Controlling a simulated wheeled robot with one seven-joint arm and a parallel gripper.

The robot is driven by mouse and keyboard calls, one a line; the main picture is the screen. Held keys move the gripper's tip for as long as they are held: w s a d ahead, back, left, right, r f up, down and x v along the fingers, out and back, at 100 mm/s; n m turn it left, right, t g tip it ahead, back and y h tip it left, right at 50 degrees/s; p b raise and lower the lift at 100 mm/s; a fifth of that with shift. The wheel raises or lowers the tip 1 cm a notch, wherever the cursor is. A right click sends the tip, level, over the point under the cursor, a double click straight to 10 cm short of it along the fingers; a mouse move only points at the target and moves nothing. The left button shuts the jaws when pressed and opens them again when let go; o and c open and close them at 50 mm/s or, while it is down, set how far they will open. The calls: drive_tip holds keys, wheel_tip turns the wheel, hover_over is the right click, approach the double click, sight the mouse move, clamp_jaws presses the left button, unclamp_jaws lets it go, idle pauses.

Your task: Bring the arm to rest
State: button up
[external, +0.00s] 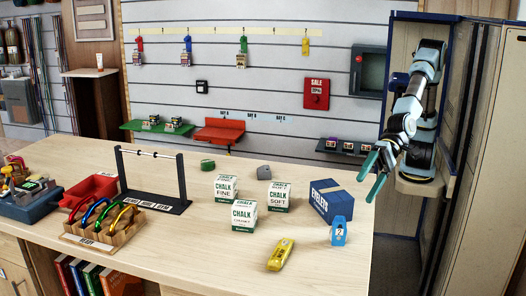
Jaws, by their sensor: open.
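My gripper (373,174) has green fingers that are spread apart with nothing visible between them. It hangs in the air past the right end of the wooden counter (330,262), above counter height. My arm (408,100) is folded close to my base at the right, with its upper links raised. The gripper points down and to the left and touches nothing that I can see.
A blue box (332,201) and a blue tagged item (341,231) stand near the counter's right end. A yellow tool (281,254) lies at the front. Several white chalk boxes (244,215) stand mid-counter. Tall lockers (470,150) stand close on the right.

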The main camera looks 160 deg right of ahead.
drive_tip(key=s+a+f+n+g+y, duration=0.25)
drive_tip(key=s+a+f+n, duration=0.25)
drive_tip(key=a+f+n, duration=0.35)
drive_tip(key=s+a+f+n+g+y+b, duration=0.1)
drive_tip(key=s+a+f+n+g, duration=0.3)
drive_tip(key=s+f+n, duration=0.5)
drive_tip(key=s+a+f+n+g+y+b, duration=0.1)
drive_tip(key=s+a+f+n+g, duration=0.3)
drive_tip(key=s+f+n, duration=0.5)
wheel_tip(320, 180, up, 17)
drive_tip(key=s+m+p, duration=0.1)
drive_tip(key=m+p, duration=0.1)
drive_tip(key=p, duration=1.2)
drive_tip(key=shift+s+r+m+t, duration=0.15)
drive_tip(key=shift+s+m+t, duration=0.1)
drive_tip(key=shift+m+t, duration=0.1)
